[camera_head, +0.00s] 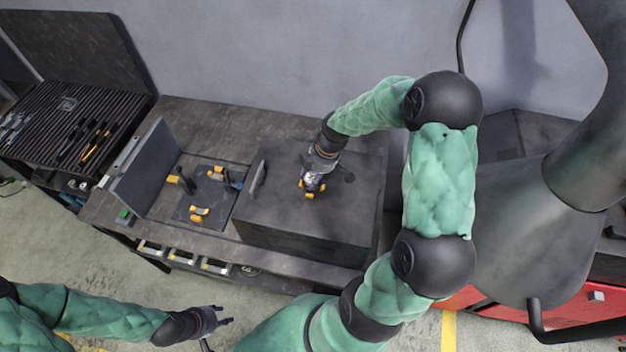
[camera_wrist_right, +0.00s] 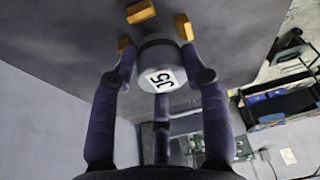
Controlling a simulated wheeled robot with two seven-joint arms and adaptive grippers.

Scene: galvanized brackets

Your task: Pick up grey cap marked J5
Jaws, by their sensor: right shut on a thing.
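The grey cap marked J5 (camera_wrist_right: 160,62) shows in the right wrist view, its round face and white J5 label turned toward the camera. My right gripper (camera_wrist_right: 162,75) has its dark purple fingers closed around the cap's sides. In the head view my right gripper (camera_head: 313,185) is over the top of a large dark block. My left gripper (camera_head: 222,316) is empty, with fingers spread, at the lower left in front of the bench.
The dark block (camera_head: 300,240) stands on the bench. Left of it, a dark mat (camera_head: 215,208) carries yellow-and-dark parts, with an upright panel (camera_head: 145,170) beside it. A ribbed rack with tools (camera_head: 75,125) stands far left. A grey wall rises behind.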

